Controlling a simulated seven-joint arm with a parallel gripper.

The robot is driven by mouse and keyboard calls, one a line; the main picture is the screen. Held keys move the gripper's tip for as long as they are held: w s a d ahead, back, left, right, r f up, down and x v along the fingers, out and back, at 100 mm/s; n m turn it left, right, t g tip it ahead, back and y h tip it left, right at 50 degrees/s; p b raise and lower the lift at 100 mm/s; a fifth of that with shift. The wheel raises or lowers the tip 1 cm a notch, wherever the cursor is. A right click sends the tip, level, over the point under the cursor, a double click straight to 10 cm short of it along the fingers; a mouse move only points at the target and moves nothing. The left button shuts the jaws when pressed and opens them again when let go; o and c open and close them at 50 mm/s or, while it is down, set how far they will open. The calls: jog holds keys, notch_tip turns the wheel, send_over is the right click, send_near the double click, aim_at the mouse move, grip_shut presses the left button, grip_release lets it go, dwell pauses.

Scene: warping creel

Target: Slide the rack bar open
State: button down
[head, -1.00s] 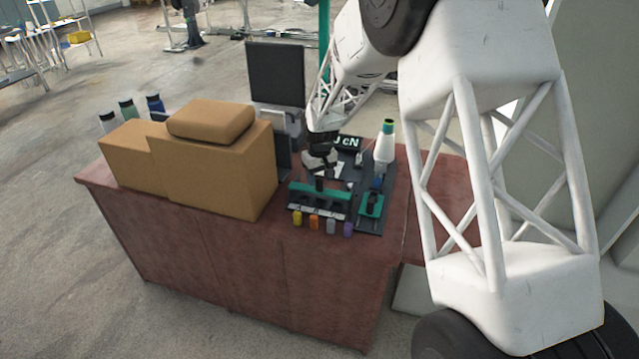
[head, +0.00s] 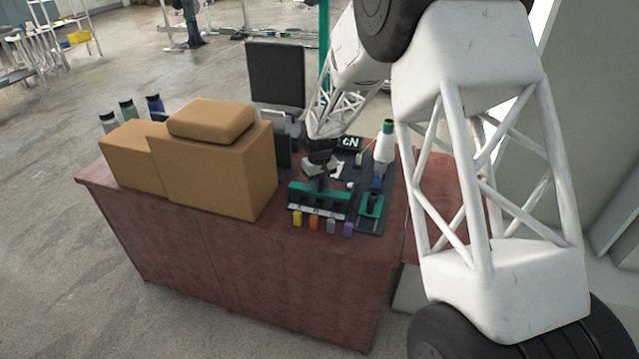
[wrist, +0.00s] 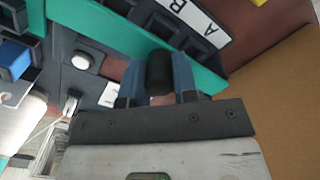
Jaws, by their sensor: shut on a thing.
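The rack bar is a green bar (head: 333,200) along the front of the dark rack on the table; it also crosses the wrist view (wrist: 108,28). A black round knob (wrist: 160,72) stands up beside the bar in the wrist view. My gripper (wrist: 159,70) has its two blue fingers on either side of this knob and is shut on it. In the head view my gripper (head: 317,174) is low over the bar, and the knob is mostly hidden by it.
A white cone (head: 385,146) with a green top stands right of the rack. A smaller green part (head: 371,205) lies right of the bar. Coloured tabs (head: 314,222) line the front. A large tan box (head: 215,170) stands close on the left. A black screen (head: 275,75) stands behind.

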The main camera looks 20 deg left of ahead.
jog(key=shift+w, duration=3.35)
jog(key=c, duration=0.9)
grip_release()
jog(key=shift+r, duration=0.1)
notch_tip(320, 180, up, 8)
jog(key=shift+f, duration=0.15)
